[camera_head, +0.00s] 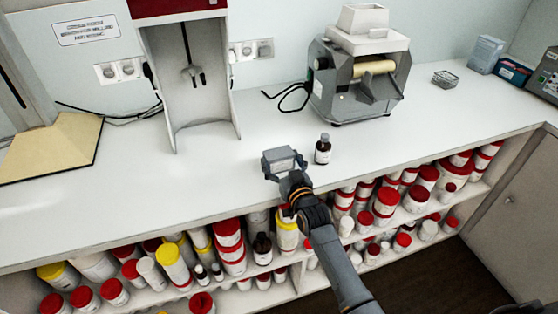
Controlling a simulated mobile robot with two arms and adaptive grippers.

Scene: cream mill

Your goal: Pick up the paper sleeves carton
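My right gripper (284,171) is over the front part of the white counter, its arm coming in from the lower right. A small grey box-like shape shows at its fingertips. It may be the paper sleeves carton, but I cannot tell it clearly from the grey fingers, nor whether they are closed on it. No other thing can be clearly made out as the carton. My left gripper is not in view.
A brown bottle (322,149) stands close right of the gripper. A grey mill (358,85) is behind it. A tall white stand (188,85) is at the left. Shelves below hold many jars. A blue box (513,71) is at the far right. The counter's left middle is clear.

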